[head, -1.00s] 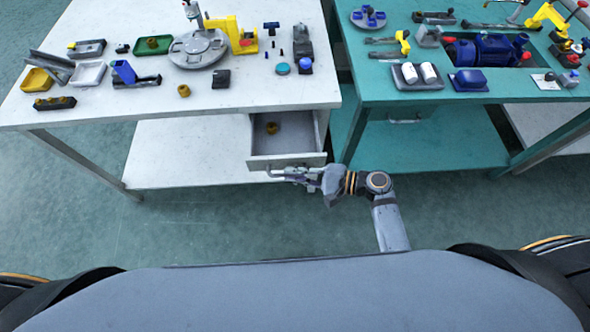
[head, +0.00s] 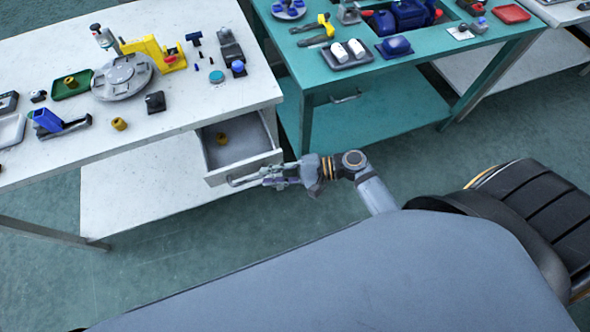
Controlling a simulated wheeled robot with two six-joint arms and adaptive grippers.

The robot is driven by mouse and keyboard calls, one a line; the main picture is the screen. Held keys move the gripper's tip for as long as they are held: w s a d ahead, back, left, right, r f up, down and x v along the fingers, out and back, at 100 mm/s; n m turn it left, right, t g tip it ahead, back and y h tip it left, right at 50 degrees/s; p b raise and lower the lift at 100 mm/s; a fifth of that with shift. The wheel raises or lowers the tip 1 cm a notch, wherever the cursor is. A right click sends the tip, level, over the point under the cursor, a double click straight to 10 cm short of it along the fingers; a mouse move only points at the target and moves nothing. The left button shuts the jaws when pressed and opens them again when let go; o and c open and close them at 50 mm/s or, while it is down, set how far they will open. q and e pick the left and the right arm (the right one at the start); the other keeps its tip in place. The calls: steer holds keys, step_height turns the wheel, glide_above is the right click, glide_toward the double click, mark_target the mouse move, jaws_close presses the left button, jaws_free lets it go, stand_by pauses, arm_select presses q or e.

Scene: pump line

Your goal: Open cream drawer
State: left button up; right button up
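The cream drawer (head: 243,166) under the right end of the cream bench (head: 190,70) stands pulled out, with its inside showing. A small brass-coloured part (head: 222,139) lies in it. The drawer's bar handle (head: 236,182) is on its front face. My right gripper (head: 268,179) is at the right part of this handle and looks shut on it; the fingertips are small and partly hidden against the bar. My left gripper is not in view.
A teal bench (head: 340,80) stands to the right, with a closed drawer handle (head: 346,97) and pump parts on top. The cream bench top holds a round grey fixture (head: 122,78), a green tray (head: 72,84) and small parts. The floor before the benches is clear.

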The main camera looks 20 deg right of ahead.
steer(key=v, duration=0.8)
steer(key=shift+a, duration=0.1)
steer(key=s+d+f+h+p, duration=0.25)
steer(key=d+f+h, duration=0.35)
steer(key=f, duration=0.7)
steer(key=s+d+f+h+p, duration=0.2)
steer(key=s+d+f+h, duration=0.15)
steer(key=d+f, duration=0.6)
steer(key=s+f+n+g+h+p, duration=0.1)
steer(key=s+f+n+g+h, duration=0.1)
steer(key=s+f+n, duration=0.3)
steer(key=s+a+f+n+g+h+p, duration=0.1)
steer(key=s+f+n+h, duration=0.3)
steer(key=s+f, duration=0.4)
steer(key=s+n+p, duration=0.1)
steer(key=s, duration=0.5)
steer(key=shift+f+n+g, duration=0.3)
steer(key=shift+g, duration=0.1)
